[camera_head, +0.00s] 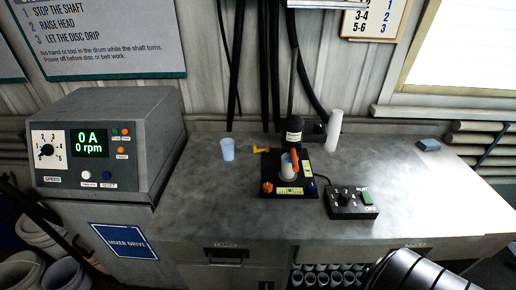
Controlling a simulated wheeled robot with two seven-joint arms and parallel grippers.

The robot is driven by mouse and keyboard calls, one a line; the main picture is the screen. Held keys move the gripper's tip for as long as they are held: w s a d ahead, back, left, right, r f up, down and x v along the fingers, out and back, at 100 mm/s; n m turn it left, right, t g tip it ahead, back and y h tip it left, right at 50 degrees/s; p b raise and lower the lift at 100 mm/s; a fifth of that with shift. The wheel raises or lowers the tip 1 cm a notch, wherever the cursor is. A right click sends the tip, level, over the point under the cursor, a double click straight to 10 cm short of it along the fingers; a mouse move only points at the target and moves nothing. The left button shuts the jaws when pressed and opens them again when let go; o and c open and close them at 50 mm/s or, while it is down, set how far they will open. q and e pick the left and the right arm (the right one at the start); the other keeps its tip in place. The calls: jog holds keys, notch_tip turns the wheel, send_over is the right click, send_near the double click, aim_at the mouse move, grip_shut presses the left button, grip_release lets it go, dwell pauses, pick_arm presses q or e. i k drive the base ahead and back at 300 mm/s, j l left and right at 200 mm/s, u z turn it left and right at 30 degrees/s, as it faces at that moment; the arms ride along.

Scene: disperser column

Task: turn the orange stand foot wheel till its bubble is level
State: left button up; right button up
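A small black stand (277,176) sits on the grey bench near the middle of the head view. An orange foot wheel (267,187) is at its front left corner, and a blue wheel (311,187) is at its front right. A yellow level strip (289,190) lies along the front edge, and a second yellow strip (307,168) is on the right side. The bubbles are too small to read. A whitish cup (286,172) stands on the base with an upright orange piece (294,160) beside it.
A control box (352,203) stands right of the stand. A blue cup (227,149), a yellow item (260,149) and a white cylinder (334,130) are behind. The drive cabinet (105,140), reading 0 rpm, is left. The bench front left is clear.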

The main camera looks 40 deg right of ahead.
aim_at(267, 187)
jog(key=z, duration=1.45)
